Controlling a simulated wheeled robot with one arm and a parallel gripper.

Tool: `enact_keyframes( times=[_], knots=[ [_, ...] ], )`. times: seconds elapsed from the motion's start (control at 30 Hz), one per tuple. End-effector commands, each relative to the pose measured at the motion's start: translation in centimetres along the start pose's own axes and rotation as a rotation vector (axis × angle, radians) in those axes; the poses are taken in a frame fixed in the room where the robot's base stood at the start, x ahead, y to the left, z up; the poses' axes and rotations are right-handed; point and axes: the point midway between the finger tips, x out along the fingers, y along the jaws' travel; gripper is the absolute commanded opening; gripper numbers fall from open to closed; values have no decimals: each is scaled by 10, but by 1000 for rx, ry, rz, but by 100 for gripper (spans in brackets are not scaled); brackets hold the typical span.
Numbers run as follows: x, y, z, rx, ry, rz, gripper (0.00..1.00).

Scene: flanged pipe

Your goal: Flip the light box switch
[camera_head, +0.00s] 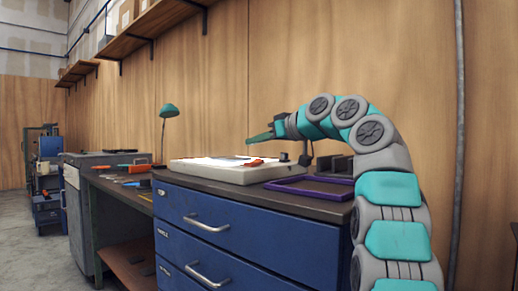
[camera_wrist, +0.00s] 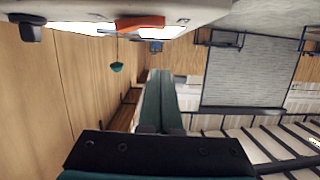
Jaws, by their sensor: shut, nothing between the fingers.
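The light box (camera_head: 215,175) is a flat off-white box with a bright top, on the blue drawer cabinet in the head view. The wrist view is upside down and shows the box (camera_wrist: 205,10) along the top edge. A small dark piece (camera_head: 305,158) stands at its right end; a dark knob (camera_wrist: 32,32) shows at the wrist view's upper left. I cannot tell for sure which is the switch or its position. My gripper (camera_head: 249,141) is shut and empty, above the box and apart from it. Its green fingers (camera_wrist: 160,73) lie together in the wrist view.
An orange-red object (camera_wrist: 140,23) lies on the light box. A purple-rimmed tray (camera_head: 310,188) and dark blocks sit to the right on the cabinet top (camera_head: 200,184). A green lamp (camera_head: 168,111) stands behind at left. The wooden wall (camera_head: 225,80) is close behind.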

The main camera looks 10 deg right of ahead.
Motion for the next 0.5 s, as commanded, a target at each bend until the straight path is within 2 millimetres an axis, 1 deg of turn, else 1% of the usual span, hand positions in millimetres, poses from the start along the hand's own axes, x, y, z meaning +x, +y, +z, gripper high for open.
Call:
enact_keyframes(
  times=[0.03,0.1,0.3,0.4,0.5],
  knots=[
    [-12,2,6,2,1,3,0],
    [-29,2,6,4,3,3,0],
    [-67,0,5,3,1,3,0],
    [-81,0,4,3,3,4,0],
    [-89,0,4,4,3,3,0]
  ],
)
